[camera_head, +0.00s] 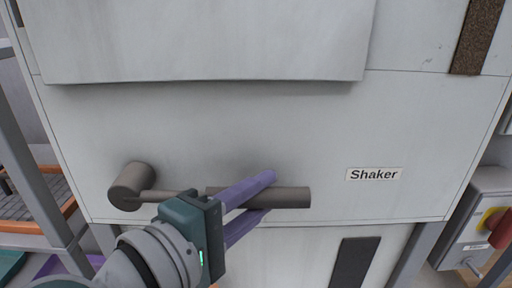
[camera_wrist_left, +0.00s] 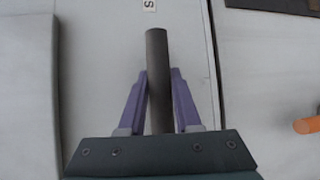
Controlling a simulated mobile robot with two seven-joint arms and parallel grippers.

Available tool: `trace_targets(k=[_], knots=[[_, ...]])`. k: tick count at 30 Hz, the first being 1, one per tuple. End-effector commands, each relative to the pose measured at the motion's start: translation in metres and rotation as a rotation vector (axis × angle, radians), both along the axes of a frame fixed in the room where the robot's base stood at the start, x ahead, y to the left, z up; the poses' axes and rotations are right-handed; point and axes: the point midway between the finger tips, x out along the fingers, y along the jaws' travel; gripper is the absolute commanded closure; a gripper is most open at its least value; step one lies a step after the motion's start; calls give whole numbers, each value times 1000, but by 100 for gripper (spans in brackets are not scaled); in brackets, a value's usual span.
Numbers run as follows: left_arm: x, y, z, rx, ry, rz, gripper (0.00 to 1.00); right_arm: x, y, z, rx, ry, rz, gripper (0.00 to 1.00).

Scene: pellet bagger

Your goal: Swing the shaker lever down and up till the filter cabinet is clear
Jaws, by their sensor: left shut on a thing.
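The filter cabinet (camera_head: 300,130) is a large pale grey box that fills most of the head view, with a "Shaker" label (camera_head: 374,174) at right. The shaker lever has a round brown hub (camera_head: 131,187) at left, a thin rod, and a thick brown handle (camera_head: 290,197) lying about level, pointing right. My left gripper (camera_head: 268,194) has its purple fingers shut around the handle, one above and one below. In the left wrist view the handle (camera_wrist_left: 157,75) runs between the two fingers and sticks out past them. My right gripper is not in view.
A grey post (camera_head: 28,145) stands at left, beside an orange-edged tray or rack (camera_head: 30,211). At right is a grey switch box (camera_head: 475,220) with a red and yellow knob (camera_head: 497,226). A raised panel (camera_head: 200,40) juts out above the lever.

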Motion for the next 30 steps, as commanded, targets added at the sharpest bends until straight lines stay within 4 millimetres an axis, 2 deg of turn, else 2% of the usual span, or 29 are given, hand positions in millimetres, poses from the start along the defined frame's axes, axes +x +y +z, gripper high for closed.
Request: trace_targets(k=[3, 15, 21, 30], knots=[[0, 1, -12, 93, 1, 0, 100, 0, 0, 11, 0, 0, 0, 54], [0, 8, -50, 329, 0, 0, 100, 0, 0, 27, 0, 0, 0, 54], [0, 11, -59, 381, -1, 0, 100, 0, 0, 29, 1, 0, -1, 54], [0, 12, -61, 394, -2, 0, 100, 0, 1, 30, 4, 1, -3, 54]])
